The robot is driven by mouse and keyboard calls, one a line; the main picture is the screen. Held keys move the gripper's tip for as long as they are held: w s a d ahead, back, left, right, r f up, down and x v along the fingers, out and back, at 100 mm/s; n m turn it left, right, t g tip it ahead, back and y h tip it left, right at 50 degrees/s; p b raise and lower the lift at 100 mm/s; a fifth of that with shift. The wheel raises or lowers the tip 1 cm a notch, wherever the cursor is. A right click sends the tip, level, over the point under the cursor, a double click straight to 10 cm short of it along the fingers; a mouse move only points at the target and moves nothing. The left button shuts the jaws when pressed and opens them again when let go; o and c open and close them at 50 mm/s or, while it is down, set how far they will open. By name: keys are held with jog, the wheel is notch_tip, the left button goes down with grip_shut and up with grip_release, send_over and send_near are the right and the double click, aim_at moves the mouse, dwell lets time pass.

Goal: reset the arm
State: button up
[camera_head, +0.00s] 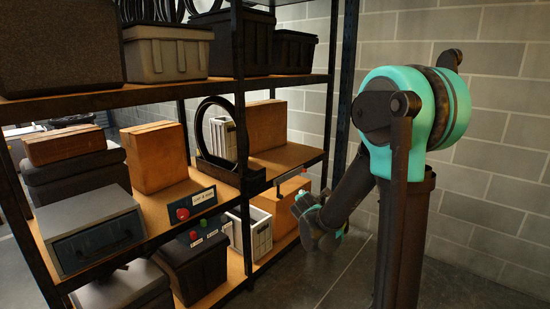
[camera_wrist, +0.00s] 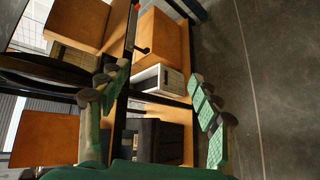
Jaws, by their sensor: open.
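My arm stands at the right in the head view, with its teal joint (camera_head: 415,110) high and its forearm angled down toward the shelf. My gripper (camera_head: 318,222) hangs low at the arm's end, close to the right end of the lower shelf. In the wrist view my gripper (camera_wrist: 160,105) has its two green fingers well apart. Nothing is between the fingertips; the shelf's contents show beyond them.
The shelving unit (camera_head: 246,120) fills the left. Grey bins (camera_head: 166,55) stand above. A block wall (camera_head: 490,190) is behind my arm. Bare floor (camera_wrist: 262,70) lies beside the shelf.

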jog(key=s+d+f+m+g, duration=0.2)
jog(key=s+d+f+m, duration=0.15)
jog(key=s+m, duration=0.35)
jog(key=s+d+f+m+g, duration=0.25)
jog(key=s+d+m, duration=0.25)
jog(key=s, duration=0.4)
jog(key=s+f+m+g, duration=0.2)
jog(key=s+m, duration=0.2)
jog(key=s, duration=0.3)
jog(key=s+a+f+m+g+y, duration=0.1)
jog(key=s+f+m+g, duration=0.1)
jog(key=s+m, duration=0.3)
jog(key=s, duration=0.3)
jog(key=shift+s+a+f+y, duration=0.15)
jog(key=shift+s+f+y, duration=0.05)
jog(key=shift+f+y, duration=0.15)
